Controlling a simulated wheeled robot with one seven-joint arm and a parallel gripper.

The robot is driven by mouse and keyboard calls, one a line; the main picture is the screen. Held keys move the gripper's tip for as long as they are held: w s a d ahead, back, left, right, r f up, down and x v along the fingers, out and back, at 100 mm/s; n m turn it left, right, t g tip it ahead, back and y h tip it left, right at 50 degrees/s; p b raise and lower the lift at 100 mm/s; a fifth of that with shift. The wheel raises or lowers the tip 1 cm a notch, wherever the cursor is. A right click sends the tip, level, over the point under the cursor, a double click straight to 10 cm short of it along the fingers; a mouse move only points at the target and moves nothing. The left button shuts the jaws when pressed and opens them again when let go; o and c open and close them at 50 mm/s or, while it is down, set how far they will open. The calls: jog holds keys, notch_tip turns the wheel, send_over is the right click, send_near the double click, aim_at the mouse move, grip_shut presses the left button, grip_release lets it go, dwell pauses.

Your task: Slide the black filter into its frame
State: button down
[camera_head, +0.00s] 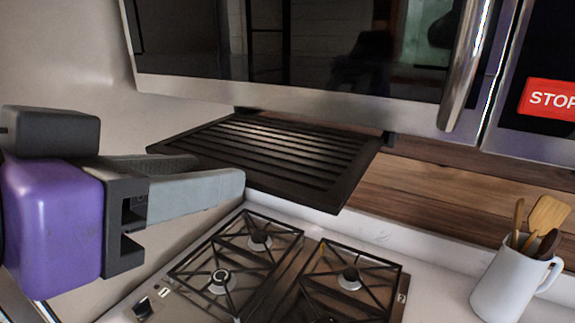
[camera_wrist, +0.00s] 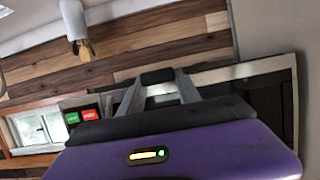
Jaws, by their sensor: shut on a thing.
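The black slatted filter (camera_head: 270,150) is a flat panel sloping beneath the oven-like unit in the head view. My gripper (camera_head: 220,171) reaches in from the left, its fingers at the filter's near-left edge and shut on it. The fingertips' exact hold is partly hidden by the near finger. In the wrist view my gripper's fingers (camera_wrist: 158,80) close around a small dark piece. The frame shows little; a dark bracket (camera_head: 389,139) sits under the unit by the filter's right rear corner. I cannot tell whether the filter's edge is inside it.
The steel-fronted unit (camera_head: 290,95) hangs directly above the filter. A gas hob (camera_head: 221,276) with black grates lies below. A white mug (camera_head: 505,284) of wooden utensils stands at the right. Wood planks (camera_head: 470,205) line the wall behind.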

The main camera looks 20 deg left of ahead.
aim_at(297, 125)
jog(key=shift+w+d+p, duration=0.2)
jog(key=shift+w+p, duration=0.05)
jog(key=shift+w, duration=2.45)
jog(key=shift+w+d+p, duration=0.2)
jog(key=shift+w+p, duration=0.05)
jog(key=shift+w, duration=2.4)
jog(key=shift+w+d+p, duration=0.2)
jog(key=shift+w+p, duration=0.05)
jog(key=shift+w, duration=2.45)
jog(key=shift+s, duration=0.1)
